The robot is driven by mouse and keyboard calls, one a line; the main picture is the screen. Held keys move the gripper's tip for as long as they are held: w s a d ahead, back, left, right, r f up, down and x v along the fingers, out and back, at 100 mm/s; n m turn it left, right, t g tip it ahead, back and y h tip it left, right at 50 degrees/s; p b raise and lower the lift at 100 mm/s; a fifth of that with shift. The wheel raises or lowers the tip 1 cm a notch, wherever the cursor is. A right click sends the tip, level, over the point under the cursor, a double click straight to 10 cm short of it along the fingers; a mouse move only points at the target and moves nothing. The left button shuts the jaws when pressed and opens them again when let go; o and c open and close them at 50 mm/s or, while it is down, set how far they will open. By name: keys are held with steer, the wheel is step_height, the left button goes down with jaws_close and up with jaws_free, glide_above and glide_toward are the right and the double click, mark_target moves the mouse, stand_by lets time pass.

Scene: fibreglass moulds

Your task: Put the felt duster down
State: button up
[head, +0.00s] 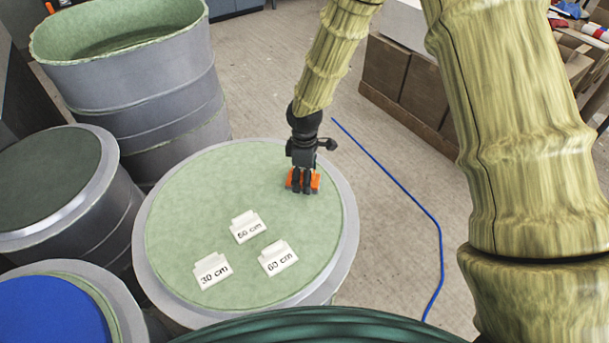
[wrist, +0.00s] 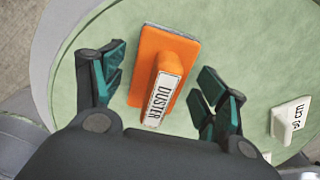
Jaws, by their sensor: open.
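The orange felt duster (head: 315,182), its handle marked "DUSTER", rests on the pale green top of a round grey mould (head: 347,215), near the far right part of that top. In the wrist view the duster (wrist: 165,62) lies between the teal fingers of my gripper (wrist: 160,95). The fingers stand apart, with a gap on each side of the handle. In the head view my gripper (head: 302,180) is just above the duster and hides part of it.
White signs stand on the same top: 30 cm (head: 212,270), 60 cm (head: 278,258) and another (head: 247,227). Other moulds crowd the left, including a tall one (head: 130,85). A blue hose (head: 410,198) lies on the floor at right. The top's left part is clear.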

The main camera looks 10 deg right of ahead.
step_height(320, 180, up, 12)
steer(key=shift+r+b, duration=0.1)
steer(key=shift+b, duration=0.75)
